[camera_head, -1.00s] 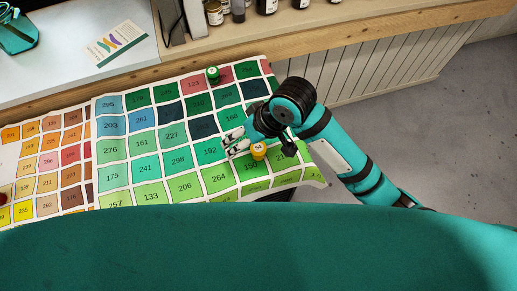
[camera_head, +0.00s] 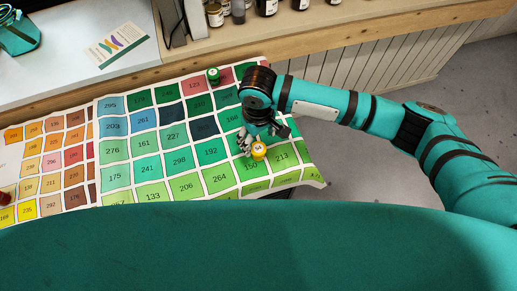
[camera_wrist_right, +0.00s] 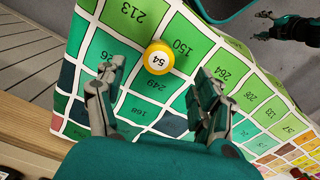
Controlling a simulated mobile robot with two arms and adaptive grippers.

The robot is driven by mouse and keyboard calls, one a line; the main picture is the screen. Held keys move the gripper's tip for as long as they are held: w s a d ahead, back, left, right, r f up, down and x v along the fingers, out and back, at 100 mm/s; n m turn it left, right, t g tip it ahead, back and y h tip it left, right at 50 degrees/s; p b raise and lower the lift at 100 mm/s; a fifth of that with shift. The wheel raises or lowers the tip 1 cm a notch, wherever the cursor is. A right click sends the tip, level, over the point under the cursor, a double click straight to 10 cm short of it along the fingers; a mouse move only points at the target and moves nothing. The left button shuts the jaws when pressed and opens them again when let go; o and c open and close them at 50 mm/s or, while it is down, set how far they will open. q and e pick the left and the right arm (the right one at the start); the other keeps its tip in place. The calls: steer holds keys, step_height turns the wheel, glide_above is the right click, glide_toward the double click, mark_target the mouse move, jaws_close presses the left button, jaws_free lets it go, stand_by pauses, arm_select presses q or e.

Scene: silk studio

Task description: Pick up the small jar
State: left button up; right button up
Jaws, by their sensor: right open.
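A small yellow jar with a white lid marked 54 (camera_head: 258,151) stands on the colour chart (camera_head: 137,167), near its right end. In the right wrist view the yellow jar (camera_wrist_right: 158,57) shows ahead of the fingertips, between their lines. My right gripper (camera_head: 246,142) is open and empty, just behind and left of the jar in the head view. Its two fingers (camera_wrist_right: 162,76) are spread wide in the wrist view. A dark gripper (camera_wrist_right: 284,30), apparently my left one, shows at the wrist view's top right, too small to read; the head view does not show it.
A green jar (camera_head: 213,75) stands at the chart's back edge, and a red one (camera_head: 5,198) at the far left. A shelf with several bottles (camera_head: 267,7) runs along the back. A leaflet (camera_head: 116,44) lies on the pale counter. Chart around the yellow jar is clear.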

mark_target(259, 148)
step_height(259, 148, down, 8)
steer(key=shift+f+p, duration=0.1)
steer(key=shift+p, duration=0.55)
steer(key=c, duration=1.3)
